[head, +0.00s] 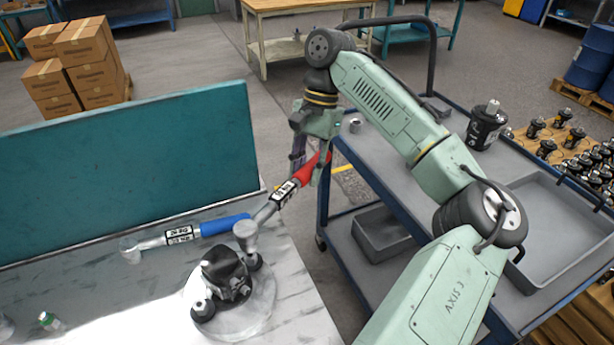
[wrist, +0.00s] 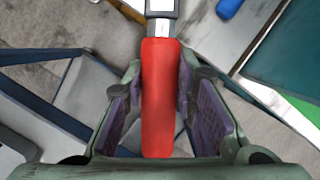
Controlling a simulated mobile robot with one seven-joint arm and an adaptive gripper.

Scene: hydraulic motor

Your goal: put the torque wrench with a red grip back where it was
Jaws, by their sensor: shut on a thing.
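The torque wrench with the red grip (head: 312,169) is held by my gripper (head: 309,160) at the bench's right edge. In the wrist view the red grip (wrist: 160,100) lies between the purple pads of my gripper (wrist: 160,92), with its labelled shaft running up. In the head view the wrench slants down left; its round head is over or near a bolt of the dark hydraulic motor (head: 226,272). I cannot tell whether they touch. A second torque wrench with a blue grip (head: 225,225) lies on the bench, left of the held one.
The motor stands on a round plate (head: 262,308) on the grey bench (head: 300,290). A teal panel (head: 130,165) backs the bench. A blue-framed cart (head: 388,165) stands right, with a small socket-like part (head: 355,126), a black motor (head: 487,124) and clear top space.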

